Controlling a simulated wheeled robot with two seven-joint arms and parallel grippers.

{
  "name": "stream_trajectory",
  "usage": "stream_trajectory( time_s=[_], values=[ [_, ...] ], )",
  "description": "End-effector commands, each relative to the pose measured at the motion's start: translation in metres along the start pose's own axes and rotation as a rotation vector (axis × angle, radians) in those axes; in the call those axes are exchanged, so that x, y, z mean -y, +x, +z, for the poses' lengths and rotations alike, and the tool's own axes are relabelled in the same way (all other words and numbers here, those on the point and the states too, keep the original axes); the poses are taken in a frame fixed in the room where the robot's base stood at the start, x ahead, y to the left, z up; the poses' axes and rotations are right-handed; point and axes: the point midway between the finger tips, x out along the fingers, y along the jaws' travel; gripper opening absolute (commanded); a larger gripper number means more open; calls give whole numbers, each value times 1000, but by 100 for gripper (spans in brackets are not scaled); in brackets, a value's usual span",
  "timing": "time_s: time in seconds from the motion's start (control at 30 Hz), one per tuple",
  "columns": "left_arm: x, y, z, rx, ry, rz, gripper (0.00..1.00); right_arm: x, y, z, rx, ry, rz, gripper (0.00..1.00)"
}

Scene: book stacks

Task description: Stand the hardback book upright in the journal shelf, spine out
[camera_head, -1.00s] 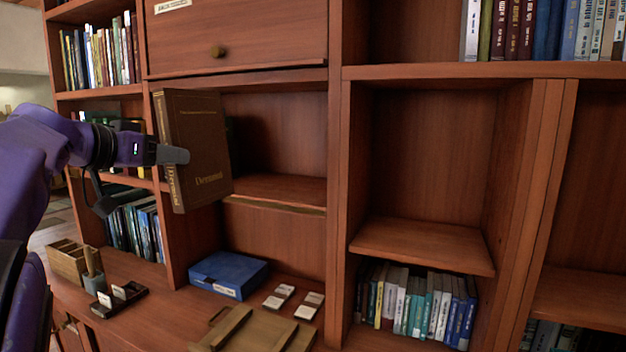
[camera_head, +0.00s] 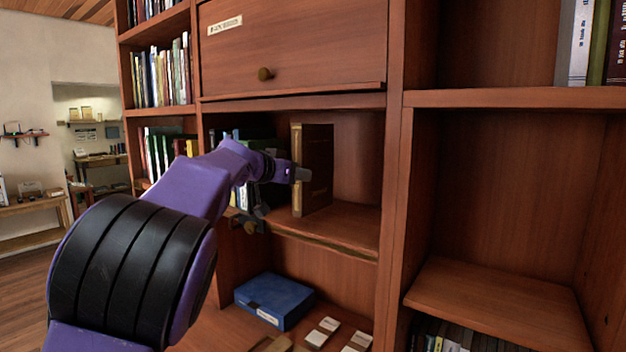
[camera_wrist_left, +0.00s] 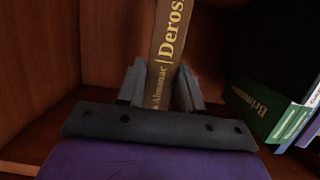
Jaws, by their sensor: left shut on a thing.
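The brown hardback book (camera_head: 318,170) stands upright inside the middle shelf bay in the head view, its gold-lettered spine facing out. My left gripper (camera_head: 302,174) is shut on it near the spine. In the left wrist view the spine (camera_wrist_left: 168,50) shows between the two fingers of the left gripper (camera_wrist_left: 160,88). The book's lower edge is at or very close to the shelf board (camera_head: 345,222); I cannot tell whether it rests on it. My right gripper is not in view.
A green book (camera_wrist_left: 258,105) and other books stand beside the held book in the same bay, with a gap between. Bare shelf lies on the book's other side, up to the upright divider (camera_head: 398,180). A blue box (camera_head: 274,300) lies on the ledge below.

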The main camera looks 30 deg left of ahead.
Motion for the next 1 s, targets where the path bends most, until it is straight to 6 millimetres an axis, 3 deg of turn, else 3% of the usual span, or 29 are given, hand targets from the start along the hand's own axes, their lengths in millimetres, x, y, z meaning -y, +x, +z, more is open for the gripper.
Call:
stream_trajectory(
  time_s=[0.2, 0.37, 0.57, 0.6, 0.67, 1.0],
  values=[
    [0, 19, -11, -7, 1, 1, 0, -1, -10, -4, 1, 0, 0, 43],
    [-1, 26, 22, -7, -4, 2, 0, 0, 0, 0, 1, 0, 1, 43],
    [-1, 27, 26, -6, 0, 1, 0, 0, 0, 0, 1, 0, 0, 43],
    [-1, 27, 29, -1, 0, 0, 43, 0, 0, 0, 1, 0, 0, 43],
    [-1, 27, 29, -1, 0, 0, 62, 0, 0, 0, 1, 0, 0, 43],
    [-1, 23, 28, -3, 1, 1, 62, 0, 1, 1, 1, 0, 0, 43]
  ],
)
